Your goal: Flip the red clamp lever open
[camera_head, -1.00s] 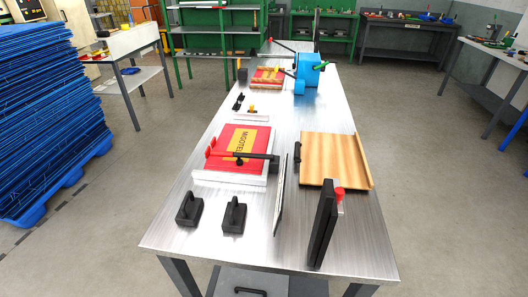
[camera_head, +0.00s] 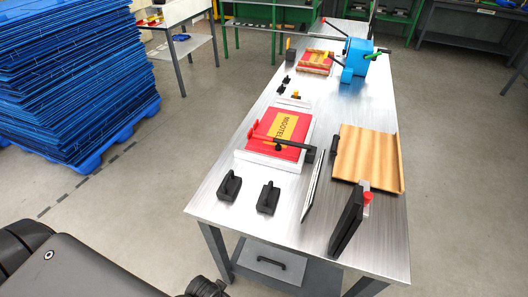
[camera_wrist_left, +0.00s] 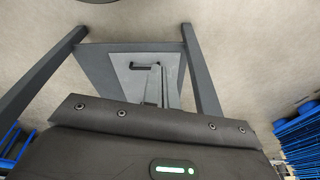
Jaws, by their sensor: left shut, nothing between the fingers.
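A red fixture (camera_head: 262,150) with a yellow label (camera_head: 285,125) lies on a white base on the metal table. A small red upright lever-like part (camera_head: 254,131) stands at its left edge, and a black bar (camera_head: 296,146) crosses its near part toward the right. Whether the clamp is open is too small to tell. My left gripper (camera_wrist_left: 160,72) is shut and empty in the left wrist view, in front of the table's underside and drawer, away from the fixture. In the head view my left arm is at the bottom left. My right gripper is not in view.
The metal table (camera_head: 225,195) holds two black handled blocks (camera_head: 229,186) (camera_head: 268,198), an upright thin plate (camera_head: 313,186), a dark upright panel (camera_head: 347,220) with a red knob (camera_head: 367,198), a wooden board (camera_head: 365,157) and a blue machine (camera_head: 356,57). Blue stacked sheets (camera_head: 75,75) stand left.

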